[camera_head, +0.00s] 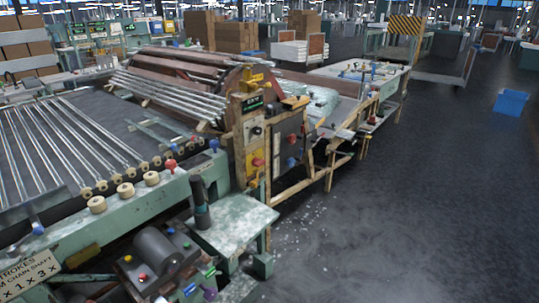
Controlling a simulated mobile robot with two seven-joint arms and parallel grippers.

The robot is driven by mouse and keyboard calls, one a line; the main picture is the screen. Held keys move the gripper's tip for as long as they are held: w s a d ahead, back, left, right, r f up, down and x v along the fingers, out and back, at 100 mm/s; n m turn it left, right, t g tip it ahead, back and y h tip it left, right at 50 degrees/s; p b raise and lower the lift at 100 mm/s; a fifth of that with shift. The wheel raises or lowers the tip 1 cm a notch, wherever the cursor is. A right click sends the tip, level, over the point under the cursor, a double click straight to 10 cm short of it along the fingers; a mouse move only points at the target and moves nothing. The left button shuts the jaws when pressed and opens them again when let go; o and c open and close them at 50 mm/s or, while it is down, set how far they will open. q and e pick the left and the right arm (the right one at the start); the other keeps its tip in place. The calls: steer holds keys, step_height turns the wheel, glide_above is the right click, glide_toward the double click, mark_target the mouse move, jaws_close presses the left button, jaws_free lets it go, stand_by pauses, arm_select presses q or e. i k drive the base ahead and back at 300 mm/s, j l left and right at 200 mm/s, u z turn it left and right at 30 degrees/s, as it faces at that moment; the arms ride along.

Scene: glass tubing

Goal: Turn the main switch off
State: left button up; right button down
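Below the label is a grey panel with a dark rotary knob (257,130). Under that sits a yellow plate with a red knob (258,162). A dark panel (291,138) beside it bears a red and a blue knob. I cannot tell which of these is the main switch, nor its position. Neither of my grippers is in view.
A green machine bed with glass tubes (60,150) fills the left. A pale green platform (235,225) with a dark upright cylinder (202,215) juts out before the post.

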mark_target(257, 163)
steer(key=i+l+u, duration=0.1)
steer(key=i+l, duration=0.45)
steer(key=l, duration=0.15)
steer(key=i+l+u, duration=0.15)
steer(key=l, duration=0.25)
steer(key=i+l, duration=0.35)
steer(key=l+u, duration=0.05)
